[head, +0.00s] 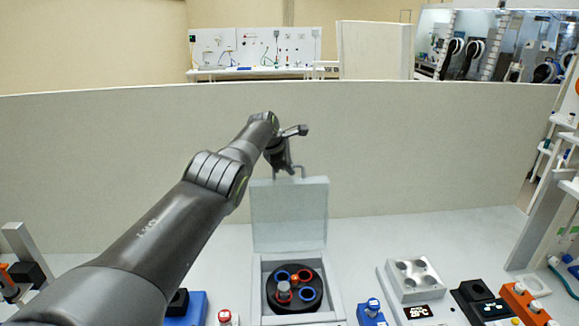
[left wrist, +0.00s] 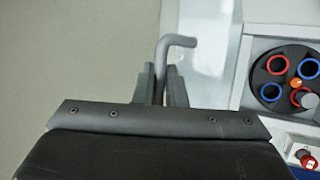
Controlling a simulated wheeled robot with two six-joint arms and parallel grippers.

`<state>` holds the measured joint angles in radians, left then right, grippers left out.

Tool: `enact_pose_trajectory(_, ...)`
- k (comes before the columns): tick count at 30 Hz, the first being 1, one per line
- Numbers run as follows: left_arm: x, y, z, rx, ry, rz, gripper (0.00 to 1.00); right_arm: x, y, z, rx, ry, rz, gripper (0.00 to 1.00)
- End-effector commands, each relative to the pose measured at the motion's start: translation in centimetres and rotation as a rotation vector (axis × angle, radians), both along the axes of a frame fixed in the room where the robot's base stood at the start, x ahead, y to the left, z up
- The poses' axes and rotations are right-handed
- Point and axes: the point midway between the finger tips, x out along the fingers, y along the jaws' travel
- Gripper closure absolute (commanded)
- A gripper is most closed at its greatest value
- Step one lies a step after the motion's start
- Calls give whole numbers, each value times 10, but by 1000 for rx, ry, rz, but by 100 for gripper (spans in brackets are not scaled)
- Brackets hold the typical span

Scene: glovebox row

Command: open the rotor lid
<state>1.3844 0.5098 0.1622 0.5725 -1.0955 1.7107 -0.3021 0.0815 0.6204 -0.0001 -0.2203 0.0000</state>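The rotor lid (head: 290,232) is a pale panel standing raised, about upright, at the back edge of the white centrifuge box (head: 337,300). Its grey bent handle (head: 302,172) is at the top edge; the handle also shows in the left wrist view (left wrist: 180,41). My left gripper (head: 289,168) is at the handle. In the left wrist view its two fingers (left wrist: 161,85) sit closely on both sides of the handle bar. The black rotor (head: 271,300) lies uncovered in the box, with red and blue ringed holes and a grey-capped tube (head: 283,289). My right gripper is out of view.
A blue block (head: 371,315) and a silver block with round wells (head: 413,277) stand right of the box. A grey curved wall (head: 420,150) rises behind the lid.

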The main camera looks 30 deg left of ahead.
Motion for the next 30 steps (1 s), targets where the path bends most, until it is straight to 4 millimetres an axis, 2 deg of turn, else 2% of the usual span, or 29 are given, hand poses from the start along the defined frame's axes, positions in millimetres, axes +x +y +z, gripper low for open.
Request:
enact_pose_trajectory(1, -3, 0, -8, -2, 16, 1, 87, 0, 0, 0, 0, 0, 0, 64)
enact_pose_trajectory(5, -3, 0, -7, -2, 15, 0, 70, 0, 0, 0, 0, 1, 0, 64)
enact_pose_trajectory(6, -3, 0, -8, -2, 15, 0, 68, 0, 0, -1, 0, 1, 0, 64)
enact_pose_trajectory(19, -4, 0, -7, -2, 18, -2, 68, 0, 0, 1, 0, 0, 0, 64)
enact_pose_trajectory(30, -10, 4, 12, -2, 8, 0, 68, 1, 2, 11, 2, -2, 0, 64)
